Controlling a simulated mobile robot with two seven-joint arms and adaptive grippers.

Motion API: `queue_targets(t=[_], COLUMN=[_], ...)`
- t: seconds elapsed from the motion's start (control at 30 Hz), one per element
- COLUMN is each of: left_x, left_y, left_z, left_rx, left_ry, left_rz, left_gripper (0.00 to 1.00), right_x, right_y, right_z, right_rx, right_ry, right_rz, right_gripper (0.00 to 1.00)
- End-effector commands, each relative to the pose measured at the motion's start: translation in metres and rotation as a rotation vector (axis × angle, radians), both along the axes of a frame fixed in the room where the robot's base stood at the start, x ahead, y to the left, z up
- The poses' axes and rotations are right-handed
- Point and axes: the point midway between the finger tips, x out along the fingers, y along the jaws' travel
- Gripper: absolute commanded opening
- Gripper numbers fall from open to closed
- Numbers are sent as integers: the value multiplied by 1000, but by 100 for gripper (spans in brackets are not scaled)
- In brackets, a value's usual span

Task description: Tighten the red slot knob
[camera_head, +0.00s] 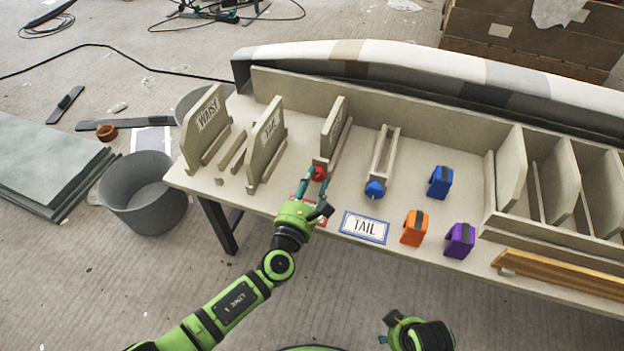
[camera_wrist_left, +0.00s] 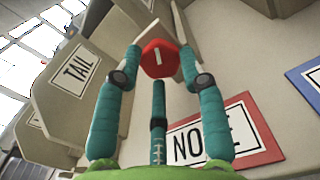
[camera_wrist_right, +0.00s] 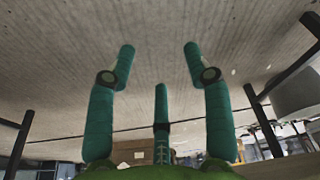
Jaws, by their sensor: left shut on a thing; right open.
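The red slot knob (camera_head: 318,173) sits at the front end of a slot holding an upright board on the table. In the left wrist view the red knob (camera_wrist_left: 158,58) is faceted with a white mark on its face. My left gripper (camera_head: 313,180) has its teal fingers on both sides of the knob and is shut on it. A red-framed label reading NO_E (camera_wrist_left: 225,133), partly covered by a finger, lies below the knob. My right gripper (camera_wrist_right: 158,55) is open and empty, low in front of the table; in the head view its hand (camera_head: 420,333) shows at the bottom edge.
A blue knob (camera_head: 375,189) ends the empty slot to the right, behind a blue-framed TAIL label (camera_head: 364,227). Blue (camera_head: 440,182), orange (camera_head: 415,228) and purple (camera_head: 459,240) clamp-like blocks stand further right. Boards marked WAIST (camera_head: 207,125) and TAIL (camera_head: 266,140) stand left.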

Motion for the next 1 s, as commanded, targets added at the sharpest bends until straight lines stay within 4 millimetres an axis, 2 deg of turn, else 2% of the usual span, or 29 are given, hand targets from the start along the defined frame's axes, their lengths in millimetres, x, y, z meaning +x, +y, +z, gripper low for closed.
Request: queue_targets(t=[0.53, 1.0], left_x=[-1, -1], left_y=[-1, 1], left_z=[1, -1], left_rx=[495, 802], left_ry=[-158, -256], left_rz=[-4, -1], left_gripper=[8, 8], right_x=[-31, -20], right_y=[-4, -6], right_z=[-61, -74], right_rx=[-5, -1], right_ry=[48, -27], right_rz=[8, 20], right_gripper=[52, 52])
